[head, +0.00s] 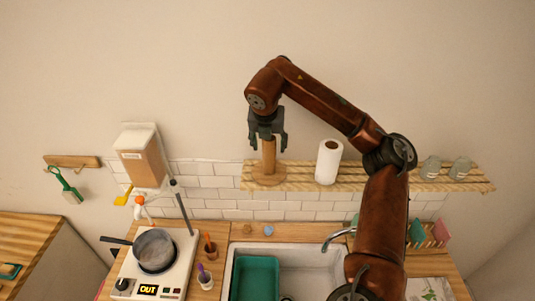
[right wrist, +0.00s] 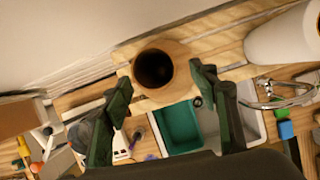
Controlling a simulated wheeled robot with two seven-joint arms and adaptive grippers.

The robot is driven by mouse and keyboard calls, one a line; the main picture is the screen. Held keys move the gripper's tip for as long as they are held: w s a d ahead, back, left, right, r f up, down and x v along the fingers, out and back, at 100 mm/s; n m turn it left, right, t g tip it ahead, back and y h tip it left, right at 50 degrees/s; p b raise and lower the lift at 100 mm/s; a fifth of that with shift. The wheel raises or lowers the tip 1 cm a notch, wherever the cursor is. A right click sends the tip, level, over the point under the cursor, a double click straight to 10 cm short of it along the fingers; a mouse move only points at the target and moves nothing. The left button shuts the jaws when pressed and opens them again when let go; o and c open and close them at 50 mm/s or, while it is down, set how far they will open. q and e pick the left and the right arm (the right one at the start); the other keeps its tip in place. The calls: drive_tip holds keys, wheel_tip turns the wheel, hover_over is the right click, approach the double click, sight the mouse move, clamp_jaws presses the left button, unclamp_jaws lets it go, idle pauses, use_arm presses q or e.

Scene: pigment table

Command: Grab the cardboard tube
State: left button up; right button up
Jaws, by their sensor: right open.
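The cardboard tube (head: 269,156) stands upright on a round wooden base (head: 269,178) on the wall shelf. My right gripper (head: 268,146) points down over it, open and empty, with a finger on either side of the tube's top in the head view. In the right wrist view, the tube (right wrist: 153,68) shows its dark open end between and just beyond the fingertips (right wrist: 160,76) of my right gripper. I cannot tell whether a finger touches it. My left gripper is not in view.
A white paper roll (head: 328,162) stands on the slatted shelf (head: 390,178) to the right of the tube, with glasses (head: 459,168) farther right. Below are a sink (head: 305,262) with a green tub (head: 255,278) and a hotplate (head: 163,270) with a pan (head: 154,250).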

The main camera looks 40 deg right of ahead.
drive_tip(key=p+x, duration=0.2)
drive_tip(key=x, duration=0.1)
drive_tip(key=shift+w+d+f, duration=0.15)
drive_tip(key=shift+f, duration=0.15)
drive_tip(key=shift+w+d+f, duration=0.1)
drive_tip(key=shift+f, duration=0.55)
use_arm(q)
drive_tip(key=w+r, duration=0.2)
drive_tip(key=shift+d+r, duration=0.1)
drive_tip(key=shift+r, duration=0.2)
use_arm(e)
drive_tip(key=shift+c, duration=0.2)
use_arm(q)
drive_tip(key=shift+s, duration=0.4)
use_arm(e)
drive_tip(key=c, duration=0.8)
